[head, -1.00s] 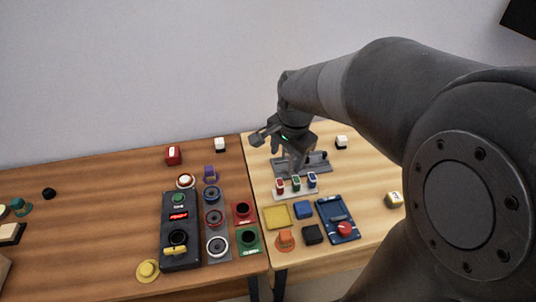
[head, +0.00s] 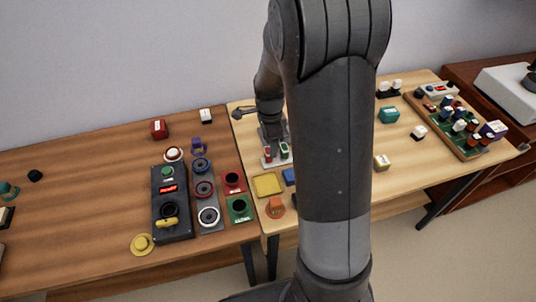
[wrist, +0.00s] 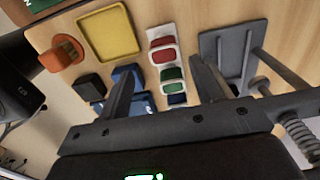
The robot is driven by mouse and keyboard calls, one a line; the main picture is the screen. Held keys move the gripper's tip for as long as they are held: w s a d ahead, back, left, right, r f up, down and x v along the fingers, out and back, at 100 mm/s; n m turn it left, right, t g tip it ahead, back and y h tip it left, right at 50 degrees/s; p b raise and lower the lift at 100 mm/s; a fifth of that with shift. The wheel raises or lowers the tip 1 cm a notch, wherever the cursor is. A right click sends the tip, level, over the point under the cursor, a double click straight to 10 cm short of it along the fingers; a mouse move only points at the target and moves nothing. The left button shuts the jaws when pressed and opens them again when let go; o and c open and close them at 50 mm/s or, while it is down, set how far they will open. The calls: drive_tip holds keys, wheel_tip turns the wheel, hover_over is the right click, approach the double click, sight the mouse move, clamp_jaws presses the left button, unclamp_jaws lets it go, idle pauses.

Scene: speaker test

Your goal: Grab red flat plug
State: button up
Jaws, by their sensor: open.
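The red flat plug (wrist: 163,55) sits in a white holder, at the end of a row with a green flat plug (wrist: 173,86) and a blue one (wrist: 177,99). In the head view the red plug (head: 267,153) shows at the left of the green plug (head: 284,150); the blue one is hidden behind my arm. In the wrist view my gripper (wrist: 162,66) is open and empty. Its two fingers reach up on either side of the row, and the red plug appears just beyond the fingertips. The exact height gap cannot be told.
A yellow tray (wrist: 110,33), an orange knob (wrist: 63,52) and a black block (wrist: 90,87) lie left of the row. A grey plate with posts (wrist: 228,55) stands close on the right. In the head view a black control box (head: 171,203) is further left.

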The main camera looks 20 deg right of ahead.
sight(268, 150)
drive_tip(key=shift+w+a+f, duration=0.1)
drive_tip(key=shift+w+f, duration=0.05)
drive_tip(key=shift+f, duration=1.2)
drive_tip(key=shift+w+a+f, duration=0.1)
drive_tip(key=shift+w+f, duration=0.05)
drive_tip(key=shift+f, duration=1.2)
drive_tip(key=c, duration=1.1)
